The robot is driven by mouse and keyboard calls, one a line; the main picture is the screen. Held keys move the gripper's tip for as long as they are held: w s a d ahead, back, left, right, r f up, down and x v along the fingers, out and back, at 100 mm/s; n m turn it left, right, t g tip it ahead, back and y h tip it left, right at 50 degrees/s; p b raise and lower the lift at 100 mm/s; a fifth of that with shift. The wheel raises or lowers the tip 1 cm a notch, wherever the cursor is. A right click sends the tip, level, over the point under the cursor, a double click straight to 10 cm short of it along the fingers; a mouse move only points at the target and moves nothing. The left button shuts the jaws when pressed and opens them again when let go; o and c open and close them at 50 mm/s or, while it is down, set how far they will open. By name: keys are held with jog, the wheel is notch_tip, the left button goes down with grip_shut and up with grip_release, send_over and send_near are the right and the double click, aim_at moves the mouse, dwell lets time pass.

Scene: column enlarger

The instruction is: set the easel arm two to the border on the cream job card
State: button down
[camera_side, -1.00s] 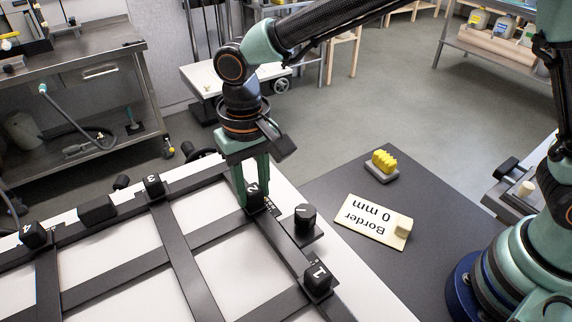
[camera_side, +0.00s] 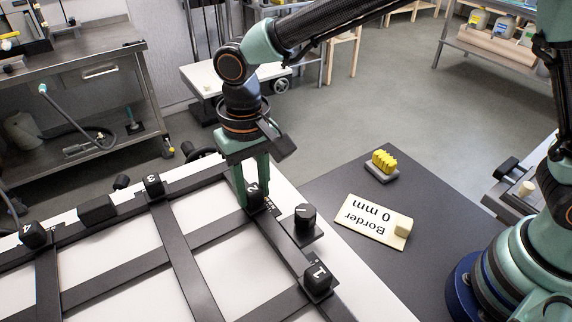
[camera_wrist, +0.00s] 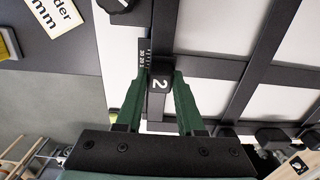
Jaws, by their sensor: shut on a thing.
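The easel's black arm two carries a block marked 2 (camera_side: 254,196) at the easel's back right corner; in the wrist view the block (camera_wrist: 160,84) sits between my green fingers, with a scale strip (camera_wrist: 145,57) beside it. My gripper (camera_side: 252,190) points down and is shut on that block. The cream job card (camera_side: 372,222) lies on the dark mat right of the easel and reads "Border 0 mm"; part of it shows in the wrist view (camera_wrist: 55,14). The exact scale reading is too small to tell.
Blocks marked 1 (camera_side: 317,279), 3 (camera_side: 153,185) and 4 (camera_side: 34,235) stand on the easel's other arms. A black knob (camera_side: 304,218) is close right of my gripper. A yellow ridged piece on a grey base (camera_side: 382,166) stands behind the card.

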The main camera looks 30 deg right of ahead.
jog(key=shift+w, duration=0.55)
jog(key=c, duration=0.5)
grip_release()
notch_tip(320, 180, up, 12)
jog(key=shift+r, duration=0.1)
